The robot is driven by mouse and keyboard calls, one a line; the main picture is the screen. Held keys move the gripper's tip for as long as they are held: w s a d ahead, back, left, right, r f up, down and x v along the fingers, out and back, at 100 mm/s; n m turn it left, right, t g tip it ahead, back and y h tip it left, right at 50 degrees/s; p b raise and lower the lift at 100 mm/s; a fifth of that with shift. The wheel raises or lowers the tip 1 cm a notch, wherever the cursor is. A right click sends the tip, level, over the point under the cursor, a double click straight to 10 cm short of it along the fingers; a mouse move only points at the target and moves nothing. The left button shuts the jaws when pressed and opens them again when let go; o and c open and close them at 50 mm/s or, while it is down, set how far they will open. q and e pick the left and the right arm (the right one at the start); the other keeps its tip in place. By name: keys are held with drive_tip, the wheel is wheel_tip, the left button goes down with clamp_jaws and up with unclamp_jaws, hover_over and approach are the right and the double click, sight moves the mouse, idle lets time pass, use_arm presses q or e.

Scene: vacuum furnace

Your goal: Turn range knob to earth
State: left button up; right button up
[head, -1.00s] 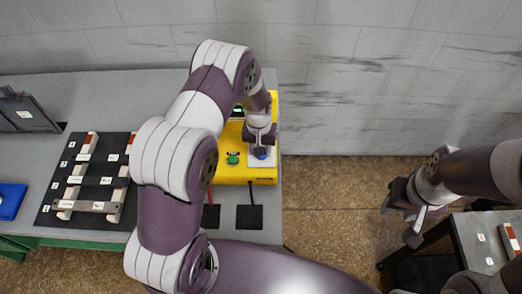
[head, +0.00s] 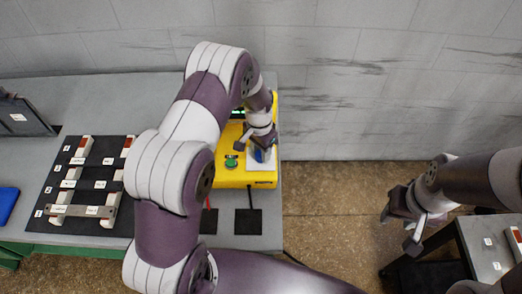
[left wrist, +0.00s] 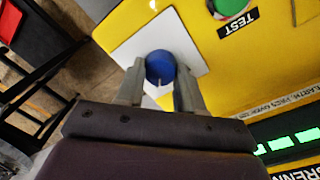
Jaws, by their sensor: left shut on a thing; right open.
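The blue range knob (left wrist: 160,68) sits on a white plate (left wrist: 130,48) on the yellow tester (left wrist: 215,75). My left gripper (left wrist: 160,85) is at the knob, with one finger on each side, shut on it. A small white mark shows on the knob's near edge in the left wrist view. In the head view, my left gripper (head: 262,143) reaches down over the right part of the yellow tester (head: 233,178), and the knob (head: 260,155) shows partly below it. My right gripper (head: 402,222) is open and empty, out over the floor at the right.
A green button (head: 231,162) marked TEST is left of the knob. The lit green display (left wrist: 290,140) is on the tester. Two black pads (head: 248,221) lie in front. A black board (head: 85,185) with labelled blocks is on the left.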

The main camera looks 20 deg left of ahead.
sight(259, 151)
use_arm(q)
drive_tip(key=shift+w+r, duration=0.1)
drive_tip(key=shift+r, duration=0.05)
drive_tip(key=o, duration=1)
drive_tip(key=shift+r, duration=0.25)
drive_tip(key=r+b, duration=0.1)
drive_tip(key=r, duration=0.3)
drive_tip(key=r+b, duration=0.1)
drive_tip(key=r, duration=0.3)
drive_tip(key=r+b, duration=0.1)
drive_tip(key=r, duration=0.3)
drive_tip(key=shift+a+r, duration=0.1)
drive_tip(key=shift+a, duration=0.25)
